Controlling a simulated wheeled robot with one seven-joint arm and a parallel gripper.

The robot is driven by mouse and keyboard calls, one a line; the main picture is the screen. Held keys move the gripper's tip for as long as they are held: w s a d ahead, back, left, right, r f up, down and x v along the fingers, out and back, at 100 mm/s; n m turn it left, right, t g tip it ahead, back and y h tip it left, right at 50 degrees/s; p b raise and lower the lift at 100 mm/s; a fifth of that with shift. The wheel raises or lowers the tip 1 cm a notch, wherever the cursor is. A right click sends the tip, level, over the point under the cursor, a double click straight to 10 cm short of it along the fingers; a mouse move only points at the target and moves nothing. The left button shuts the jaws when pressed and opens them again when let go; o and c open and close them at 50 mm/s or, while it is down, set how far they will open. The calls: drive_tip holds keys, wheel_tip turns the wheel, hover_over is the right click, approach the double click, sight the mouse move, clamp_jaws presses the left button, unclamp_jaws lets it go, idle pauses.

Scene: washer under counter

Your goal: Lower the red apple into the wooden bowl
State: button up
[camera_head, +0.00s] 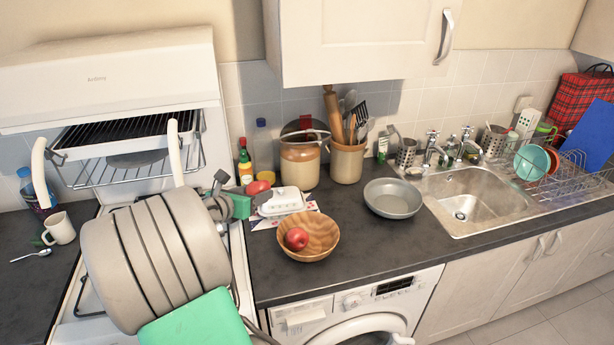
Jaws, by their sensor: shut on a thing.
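The wooden bowl (325,247) stands on the dark counter near its front edge, above the washer. A red apple (297,238) shows inside the bowl's outline, left of its middle. A second red round thing (259,187) shows behind and left of the bowl, close beside the end of my arm, its lower part hidden. My gripper (245,202) is small in view, left of and behind the bowl; its fingers do not show clearly. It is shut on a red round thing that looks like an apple.
A white lidded dish (283,203) is just behind the bowl. A grey metal pan (393,199) stands to the right, before the sink (470,205). A crock of utensils (347,162) and a brown jar (300,165) stand at the back. Counter right of the bowl is clear.

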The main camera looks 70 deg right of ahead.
drive_tip(key=s+d+r+m+g+y+p, duration=0.1)
drive_tip(key=s+d+m+g, duration=0.1)
drive_tip(key=s, duration=0.5)
drive_tip(key=s+d+r+m+g+y+p, duration=0.1)
drive_tip(key=s+d+r+m+g, duration=0.15)
drive_tip(key=s, duration=0.45)
wheel_tip(320, 180, down, 11)
drive_tip(key=b, duration=0.6)
drive_tip(key=shift+s+d, duration=0.2)
drive_tip(key=shift+s, duration=0.1)
drive_tip(key=shift+r, duration=0.1)
drive_tip(key=shift+s+d+p, duration=0.3)
drive_tip(key=shift+d+p, duration=0.2)
drive_tip(key=shift+d, duration=0.05)
drive_tip(key=shift+f+b, duration=0.9)
drive_tip(key=shift+f, duration=1.55)
